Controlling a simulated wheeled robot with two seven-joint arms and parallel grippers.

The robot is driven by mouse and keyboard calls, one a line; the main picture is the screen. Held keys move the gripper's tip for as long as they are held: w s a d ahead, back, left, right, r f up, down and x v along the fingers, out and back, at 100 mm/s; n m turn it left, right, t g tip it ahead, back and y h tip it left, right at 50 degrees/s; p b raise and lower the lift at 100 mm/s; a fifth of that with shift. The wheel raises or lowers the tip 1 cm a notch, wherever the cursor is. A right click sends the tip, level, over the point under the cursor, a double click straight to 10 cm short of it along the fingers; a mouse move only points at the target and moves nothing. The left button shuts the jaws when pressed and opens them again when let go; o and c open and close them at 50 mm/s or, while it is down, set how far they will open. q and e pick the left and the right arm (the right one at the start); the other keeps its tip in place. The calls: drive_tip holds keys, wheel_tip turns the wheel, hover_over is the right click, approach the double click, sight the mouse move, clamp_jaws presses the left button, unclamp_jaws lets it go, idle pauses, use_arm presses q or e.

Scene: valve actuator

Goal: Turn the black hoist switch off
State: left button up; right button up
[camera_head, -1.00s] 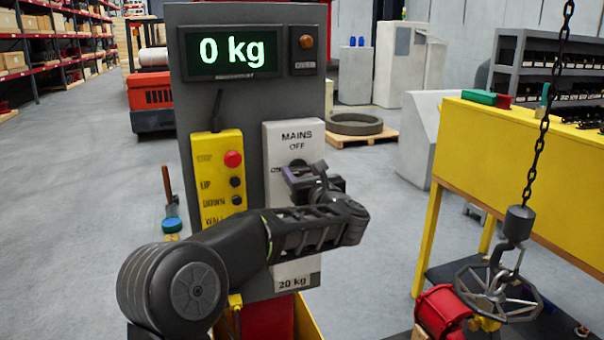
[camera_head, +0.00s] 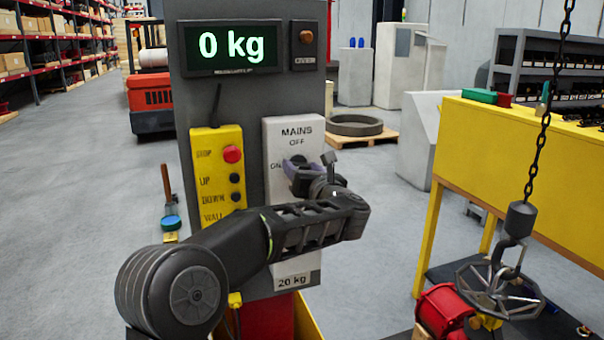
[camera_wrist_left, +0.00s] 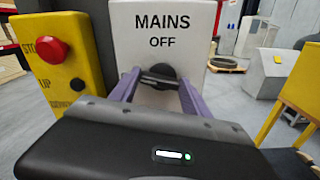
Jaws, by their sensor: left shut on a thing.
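The black hoist switch (camera_wrist_left: 158,76) is a round knob on a white panel (camera_head: 294,133) marked MAINS and OFF. My left gripper (camera_head: 303,166) is at the panel in the head view and hides most of the knob. In the left wrist view its two purple fingers (camera_wrist_left: 158,84) are on either side of the knob, shut on its dark grip bar. The bar looks about level in that view; its exact setting is hard to tell. My right gripper is not in view.
A yellow control box (camera_head: 218,175) with a red STOP button (camera_head: 232,154) stands just left of the panel. A display (camera_head: 232,48) above reads 0 kg. A hook and chain (camera_head: 520,215) hang at the right over a spoked handwheel (camera_head: 500,291), near a yellow bench (camera_head: 520,160).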

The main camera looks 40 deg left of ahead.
use_arm(q)
drive_tip(key=m+b, duration=0.1)
drive_tip(key=m, duration=0.2)
drive_tip(key=shift+m, duration=0.3)
drive_tip(key=m, duration=0.3)
drive_tip(key=shift+w+d+m, duration=0.15)
drive_tip(key=shift+m, duration=0.15)
drive_tip(key=m+p, duration=0.1)
drive_tip(key=m, duration=0.3)
drive_tip(key=shift+r+m, duration=0.1)
drive_tip(key=shift+m, duration=0.2)
drive_tip(key=shift+w+m+p, duration=0.1)
drive_tip(key=shift+m+p, duration=0.8)
drive_tip(key=shift+m, duration=1)
drive_tip(key=o, duration=1.4)
drive_tip(key=shift+d, duration=0.1)
